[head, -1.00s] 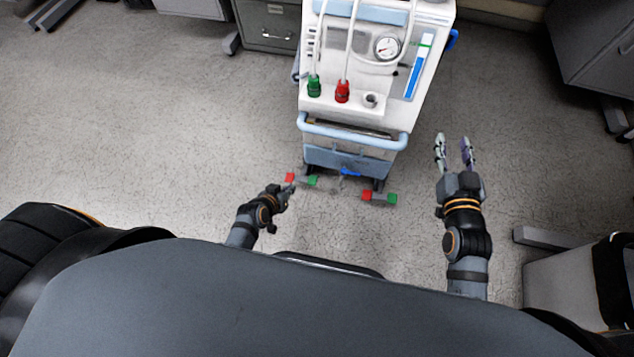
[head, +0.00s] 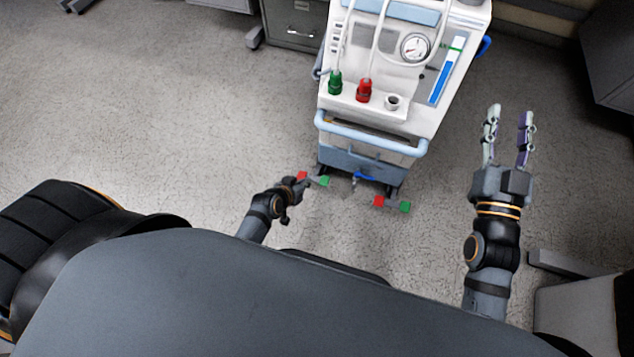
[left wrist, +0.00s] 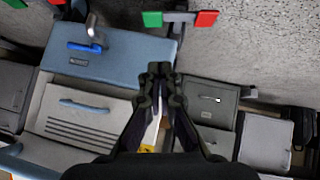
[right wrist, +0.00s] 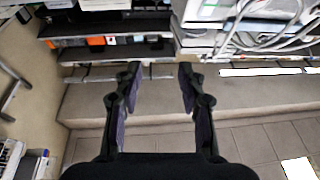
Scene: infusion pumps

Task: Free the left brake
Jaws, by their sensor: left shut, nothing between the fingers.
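The pump cart (head: 370,158) stands ahead, with two brake pedals at its foot. The left brake has a red pad (head: 302,175) and a green pad (head: 324,181). In the left wrist view its green pad (left wrist: 152,19) and red pad (left wrist: 206,18) show at the top, beyond the fingertips. The right brake also has a red pad (head: 378,201) and a green pad (head: 405,206). My left gripper (head: 304,184) is shut and empty, close by the left brake; contact cannot be told. My right gripper (head: 509,112) is open and empty, right of the cart.
A blue push handle (head: 370,137) crosses the cart's front above the pedals. A grey drawer cabinet (head: 295,22) stands behind it. The floor (head: 150,110) to the left is clear. A grey-white unit (head: 582,318) stands at the lower right.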

